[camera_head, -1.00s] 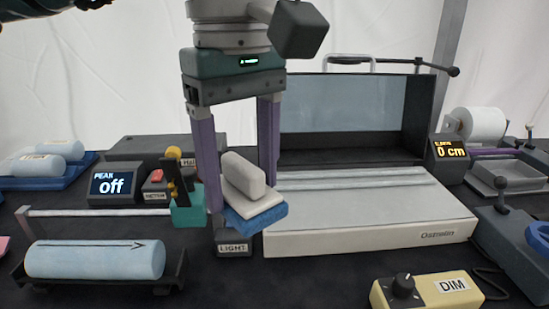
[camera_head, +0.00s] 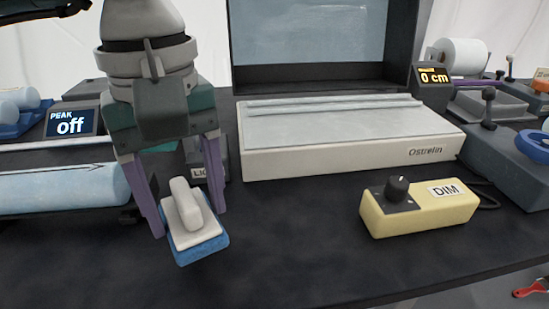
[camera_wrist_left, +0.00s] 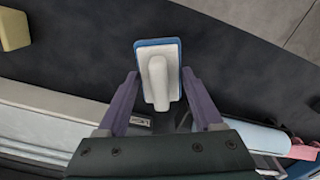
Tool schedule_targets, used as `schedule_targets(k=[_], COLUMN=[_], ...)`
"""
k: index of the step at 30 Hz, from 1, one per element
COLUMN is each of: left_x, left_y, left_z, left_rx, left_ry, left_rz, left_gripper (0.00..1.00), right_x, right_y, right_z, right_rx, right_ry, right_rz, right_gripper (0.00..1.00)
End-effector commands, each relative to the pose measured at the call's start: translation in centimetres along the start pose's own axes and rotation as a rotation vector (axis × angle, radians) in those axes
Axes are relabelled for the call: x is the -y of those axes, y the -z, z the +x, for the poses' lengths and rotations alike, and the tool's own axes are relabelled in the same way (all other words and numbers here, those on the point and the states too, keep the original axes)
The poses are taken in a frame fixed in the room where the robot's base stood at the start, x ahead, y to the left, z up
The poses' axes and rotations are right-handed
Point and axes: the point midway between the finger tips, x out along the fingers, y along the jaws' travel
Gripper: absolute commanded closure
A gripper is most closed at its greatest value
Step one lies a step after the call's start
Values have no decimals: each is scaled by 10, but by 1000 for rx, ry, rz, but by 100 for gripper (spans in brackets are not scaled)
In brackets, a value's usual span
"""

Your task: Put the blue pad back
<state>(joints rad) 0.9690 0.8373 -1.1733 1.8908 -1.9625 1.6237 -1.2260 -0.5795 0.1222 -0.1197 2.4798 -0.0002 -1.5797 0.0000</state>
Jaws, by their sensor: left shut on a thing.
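The blue pad (camera_head: 200,249) is a blue slab under a white plate with a rounded white grip on top. My left gripper (camera_head: 188,222) is shut on it, with one purple finger on each side of the grip. The pad is over the dark table in front of the light box; I cannot tell whether it touches the table. In the left wrist view the white plate and grip face the camera, and a thin blue edge of the pad (camera_wrist_left: 157,42) shows around the plate. My right gripper is not in view.
The white light box (camera_head: 340,160) is behind, and a yellow DIM box (camera_head: 420,212) with a knob stands right. A pale blue roll (camera_head: 65,188) lies left. A display (camera_head: 72,123) reads "off". The dark table (camera_head: 290,245) is clear between pad and DIM box.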

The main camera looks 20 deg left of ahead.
Motion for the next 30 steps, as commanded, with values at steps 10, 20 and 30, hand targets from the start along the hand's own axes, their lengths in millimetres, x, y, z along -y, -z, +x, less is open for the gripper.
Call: schedule_targets(k=[10,20,30], left_x=[4,4,4], left_y=[-2,-2,-2], left_z=[44,45,44], left_rx=[0,-1,0], left_ry=[1,0,0], left_rz=[10,10,10], left_gripper=[77,77,2], right_x=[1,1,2], right_y=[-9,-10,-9], right_z=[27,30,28], right_rx=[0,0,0], right_ry=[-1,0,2], right_rz=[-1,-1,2], right_gripper=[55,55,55])
